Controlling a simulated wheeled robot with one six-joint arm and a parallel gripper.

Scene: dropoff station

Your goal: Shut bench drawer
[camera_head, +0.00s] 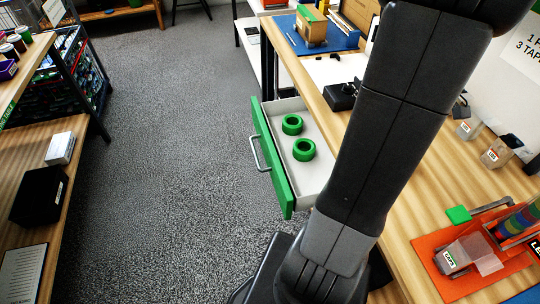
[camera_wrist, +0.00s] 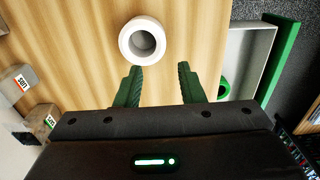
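The bench drawer (camera_head: 271,165) stands pulled out from the wooden bench in the head view. It has a green front, a grey metal handle (camera_head: 258,154) and a pale inside with two green rings (camera_head: 303,150) in it. In the wrist view, part of the drawer (camera_wrist: 272,62) shows at the right, with one green ring partly visible. My gripper (camera_wrist: 160,69) is open and empty over the bench top, to the left of the drawer in that view. Its dark green fingers point toward a white ring (camera_wrist: 143,41) on the bench. The gripper is outside the head view.
The wooden bench (camera_head: 435,162) carries an orange tray (camera_head: 462,282), small labelled blocks (camera_head: 496,153) and a black device (camera_head: 342,96). The grey carpet (camera_head: 170,170) in front of the drawer is clear. A shelf unit with a black box (camera_head: 38,195) stands at the left.

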